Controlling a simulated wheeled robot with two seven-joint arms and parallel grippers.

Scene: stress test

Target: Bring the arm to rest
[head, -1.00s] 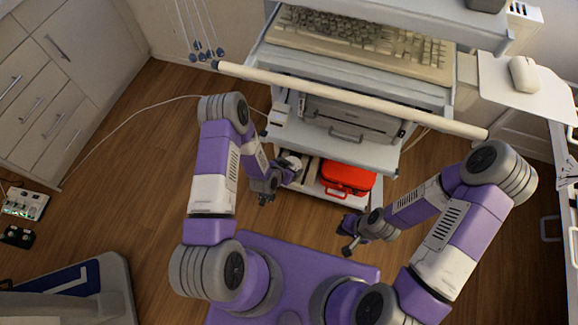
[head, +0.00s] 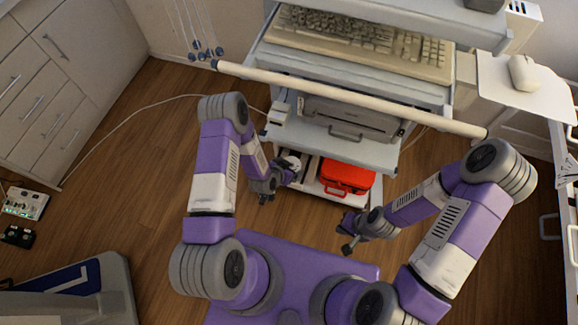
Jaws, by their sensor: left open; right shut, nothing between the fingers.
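My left gripper (head: 266,198) hangs over the wooden floor in front of the cart's lower shelf. It is open and holds nothing that I can see. My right gripper (head: 347,247) is further right and nearer to my base, over the floor. It is shut and empty. Both my arms are bent at the elbow, and neither gripper visibly touches anything.
A cart carries a keyboard (head: 360,42), a grey printer-like device (head: 350,118) and, on its low shelf, a red case (head: 347,176). A long rail (head: 350,97) crosses its front. A mouse (head: 522,73) lies at right.

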